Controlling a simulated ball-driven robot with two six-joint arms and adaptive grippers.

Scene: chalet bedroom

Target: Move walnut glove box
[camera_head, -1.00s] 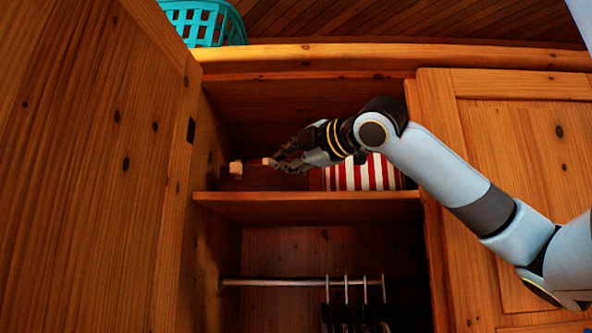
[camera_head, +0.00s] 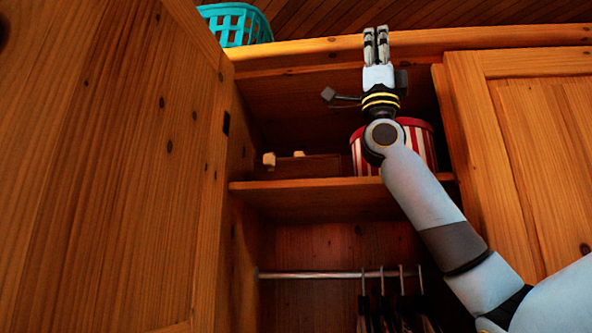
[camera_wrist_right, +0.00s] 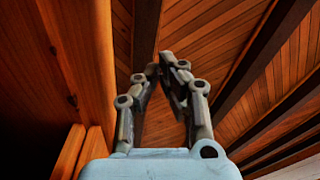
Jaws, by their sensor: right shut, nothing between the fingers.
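The walnut glove box (camera_head: 308,168), a low dark brown box with two small pale knobs or pegs (camera_head: 269,160) on it, sits on the upper shelf of the open wardrobe, left of a red-and-white striped round box. My right gripper (camera_head: 376,32) points up in front of the wardrobe's top edge, above and right of the glove box and apart from it. Its fingers are together and empty. In the right wrist view the fingertips (camera_wrist_right: 166,60) point toward the wooden ceiling. My left gripper is not in view.
The striped box (camera_head: 420,143) stands behind my right arm on the shelf (camera_head: 320,197). The open door (camera_head: 110,180) fills the left side. A teal basket (camera_head: 236,25) sits on the wardrobe top. Several hangers (camera_head: 382,290) hang from a rail below.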

